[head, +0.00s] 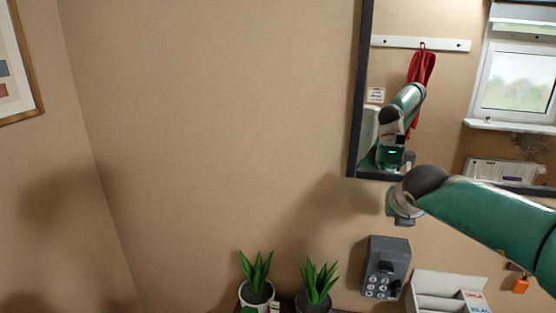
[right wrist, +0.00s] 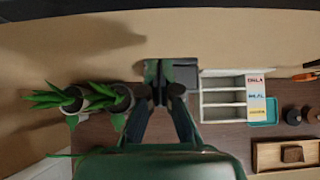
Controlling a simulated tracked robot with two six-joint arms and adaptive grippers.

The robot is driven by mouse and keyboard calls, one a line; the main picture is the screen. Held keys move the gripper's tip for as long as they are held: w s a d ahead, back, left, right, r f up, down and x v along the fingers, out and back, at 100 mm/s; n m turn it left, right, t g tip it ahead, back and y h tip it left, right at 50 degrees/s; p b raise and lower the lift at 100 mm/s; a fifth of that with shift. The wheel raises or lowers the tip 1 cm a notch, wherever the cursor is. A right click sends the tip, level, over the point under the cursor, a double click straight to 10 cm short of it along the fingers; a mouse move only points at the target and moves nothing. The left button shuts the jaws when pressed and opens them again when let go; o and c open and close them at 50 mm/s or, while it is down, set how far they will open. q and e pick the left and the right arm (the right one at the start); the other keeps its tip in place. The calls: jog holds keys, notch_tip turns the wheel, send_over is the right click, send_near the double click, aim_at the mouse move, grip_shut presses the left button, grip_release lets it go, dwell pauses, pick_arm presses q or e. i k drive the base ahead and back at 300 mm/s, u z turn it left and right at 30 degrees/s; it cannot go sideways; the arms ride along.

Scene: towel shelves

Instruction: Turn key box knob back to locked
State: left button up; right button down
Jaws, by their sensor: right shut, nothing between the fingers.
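The grey key box (head: 385,268) is on the wall at the lower right of the head view. It has pale round buttons at its lower left and dark raised parts on its front; which of these is the knob, and how it is turned, is too small to tell. My right arm comes in from the right, its wrist above the box and apart from it in the picture. In the right wrist view my right gripper (right wrist: 164,94) is shut and empty, in front of the dark key box (right wrist: 184,77), partly hiding it. My left gripper is not in view.
Two potted plants (head: 257,280) stand left of the box. A white compartment organizer (head: 448,284) stands right of it. A dark-framed mirror (head: 356,120) hangs above, reflecting a green arm and a red towel. The right wrist view also shows a wooden tray (right wrist: 285,166) on the brown surface.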

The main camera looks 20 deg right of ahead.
aim_at(384, 266)
jog(key=k, duration=1)
